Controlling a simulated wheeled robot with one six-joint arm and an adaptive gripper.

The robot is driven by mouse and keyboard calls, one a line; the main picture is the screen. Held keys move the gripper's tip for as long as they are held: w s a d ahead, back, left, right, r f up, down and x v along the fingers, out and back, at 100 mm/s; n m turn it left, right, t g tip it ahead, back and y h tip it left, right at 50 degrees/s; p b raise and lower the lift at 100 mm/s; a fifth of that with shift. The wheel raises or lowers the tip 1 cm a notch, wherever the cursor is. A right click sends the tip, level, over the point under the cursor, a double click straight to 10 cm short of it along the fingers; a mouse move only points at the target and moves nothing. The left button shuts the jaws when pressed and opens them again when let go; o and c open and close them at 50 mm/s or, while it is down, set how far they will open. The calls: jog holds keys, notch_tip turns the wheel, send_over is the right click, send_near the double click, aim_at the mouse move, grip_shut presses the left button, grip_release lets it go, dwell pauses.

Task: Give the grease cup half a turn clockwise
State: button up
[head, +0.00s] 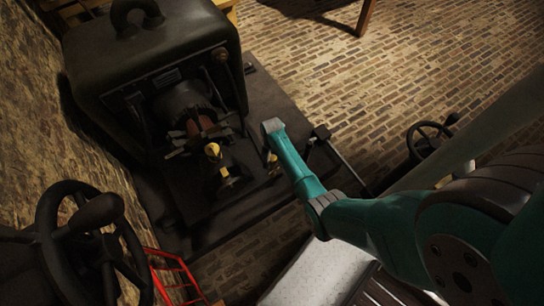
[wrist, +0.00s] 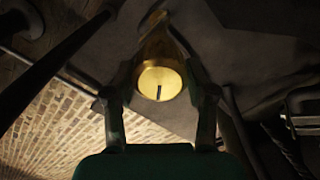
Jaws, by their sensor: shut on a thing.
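The grease cup (wrist: 160,82) is a round brass cap in the middle of the wrist view, with a short dark mark on its face running nearly upright. My gripper (wrist: 160,74) has one finger on each side of the cap and is shut on it. Behind the cap its brass body narrows upward in the picture. In the head view a small brass part (head: 272,168) shows just left of my teal arm; I cannot tell for sure that it is the same cup. My fingers are not clear there.
A dark machine (head: 150,60) with an open front stands at the upper left. Another brass fitting (head: 213,152) stands before it on the dark base. A black handwheel (head: 85,235) is at lower left, above a red frame (head: 172,275). Brick floor (head: 330,75) lies open beyond.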

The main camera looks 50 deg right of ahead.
jog(key=m, duration=0.6)
jog(key=shift+m, duration=0.3)
jog(key=m, duration=1.2)
jog(key=shift+m, duration=0.3)
jog(key=m, duration=0.6)
jog(key=o, duration=1.2)
jog(key=shift+c, duration=0.2)
jog(key=shift+r, duration=0.1)
